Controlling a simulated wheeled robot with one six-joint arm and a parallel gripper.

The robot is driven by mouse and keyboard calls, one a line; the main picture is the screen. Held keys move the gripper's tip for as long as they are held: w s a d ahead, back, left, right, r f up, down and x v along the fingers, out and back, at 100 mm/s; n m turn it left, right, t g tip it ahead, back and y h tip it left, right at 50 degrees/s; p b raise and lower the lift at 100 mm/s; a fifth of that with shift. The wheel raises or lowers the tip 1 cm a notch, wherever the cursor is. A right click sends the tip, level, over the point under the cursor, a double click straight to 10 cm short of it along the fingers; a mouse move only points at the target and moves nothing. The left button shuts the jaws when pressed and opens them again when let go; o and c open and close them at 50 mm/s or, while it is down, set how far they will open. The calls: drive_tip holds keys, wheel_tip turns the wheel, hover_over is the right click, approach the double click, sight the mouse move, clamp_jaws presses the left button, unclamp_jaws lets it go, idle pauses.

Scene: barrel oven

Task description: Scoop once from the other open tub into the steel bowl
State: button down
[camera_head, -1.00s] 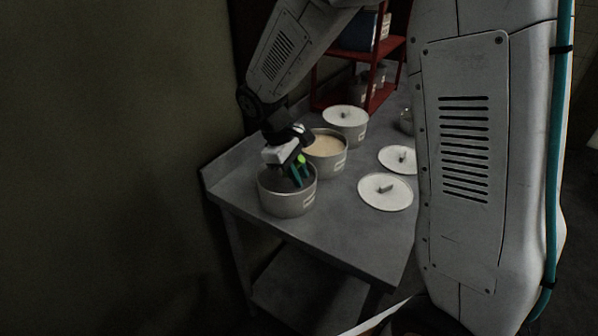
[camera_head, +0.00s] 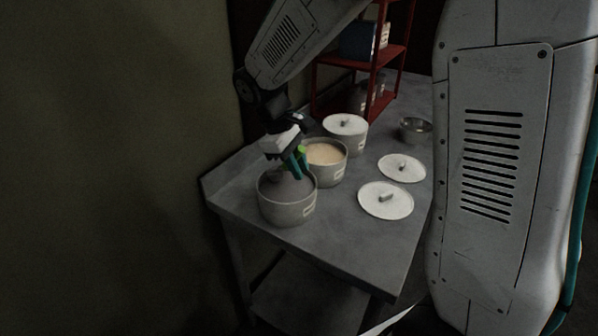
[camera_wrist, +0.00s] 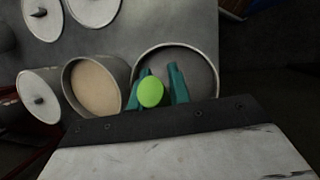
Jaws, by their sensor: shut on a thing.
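The near open tub (camera_head: 290,213) is a grey pot with grey contents at the front left of the table; it also shows in the wrist view (camera_wrist: 213,72). A second open tub (camera_head: 334,175) with pale beige contents stands just behind it; it also shows in the wrist view (camera_wrist: 117,72). My gripper (camera_head: 298,163) has teal fingers and is shut on a bright green handle (camera_head: 302,150), whose round end shows in the wrist view (camera_wrist: 150,92). It is above the near tub. The scoop's lower part is hidden. The steel bowl (camera_head: 416,129) stands at the back right.
A lidded tub (camera_head: 347,138) stands behind the beige one. Two loose white lids (camera_head: 402,168) (camera_head: 386,200) lie on the table (camera_head: 335,245) to the right. A red shelf (camera_head: 378,85) stands at the back. A wall (camera_head: 120,150) is close on the left.

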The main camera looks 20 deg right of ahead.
sight(299, 146)
drive_tip(key=shift+r, duration=2.75)
